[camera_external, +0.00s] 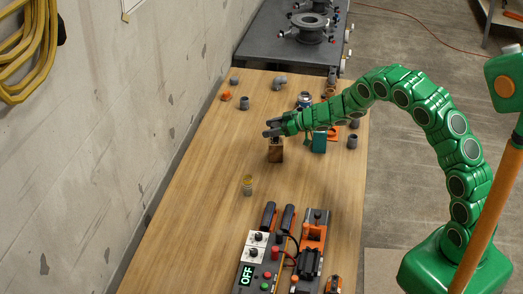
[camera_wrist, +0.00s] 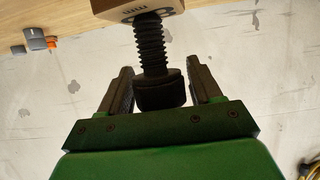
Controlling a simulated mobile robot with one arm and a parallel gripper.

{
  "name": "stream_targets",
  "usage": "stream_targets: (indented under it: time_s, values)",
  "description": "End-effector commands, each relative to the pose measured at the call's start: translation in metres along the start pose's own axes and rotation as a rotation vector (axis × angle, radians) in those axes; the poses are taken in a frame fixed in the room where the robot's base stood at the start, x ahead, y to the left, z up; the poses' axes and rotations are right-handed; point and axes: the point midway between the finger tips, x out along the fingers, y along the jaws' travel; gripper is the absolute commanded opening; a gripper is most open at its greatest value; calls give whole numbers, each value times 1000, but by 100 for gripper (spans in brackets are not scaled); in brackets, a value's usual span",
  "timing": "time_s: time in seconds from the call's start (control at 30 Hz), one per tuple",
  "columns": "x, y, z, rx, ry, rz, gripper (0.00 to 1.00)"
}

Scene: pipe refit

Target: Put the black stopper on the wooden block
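The black stopper (camera_wrist: 158,92), with a ribbed stem and wide round head, stands on the wooden block (camera_external: 276,153), stem toward the block. The block's edge, with a dark marking, also shows at the top of the wrist view (camera_wrist: 125,10). In the outside view only a small dark bit of the stopper (camera_external: 276,141) shows over the block. My gripper (camera_external: 269,128) is above the block, fingers pointing left. In the wrist view the fingers are apart, one each side of the stopper's head, with narrow gaps. The stem's end at the block is hard to make out.
A teal block (camera_external: 319,141) and several grey fittings stand close to the right of my gripper. A small yellow-topped cylinder (camera_external: 247,186) is nearer the front. A control panel (camera_external: 256,262) fills the front end. The table's left side is mostly clear.

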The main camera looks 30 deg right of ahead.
Motion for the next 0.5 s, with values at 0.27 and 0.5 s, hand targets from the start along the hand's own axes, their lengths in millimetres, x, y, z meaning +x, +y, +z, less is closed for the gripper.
stream_targets:
  time_s: [0.27, 0.5]
  values:
    - [0, 0, 0, 0, 0, 0, 78]
    - [-5, 0, -2, 0, -1, 1, 78]
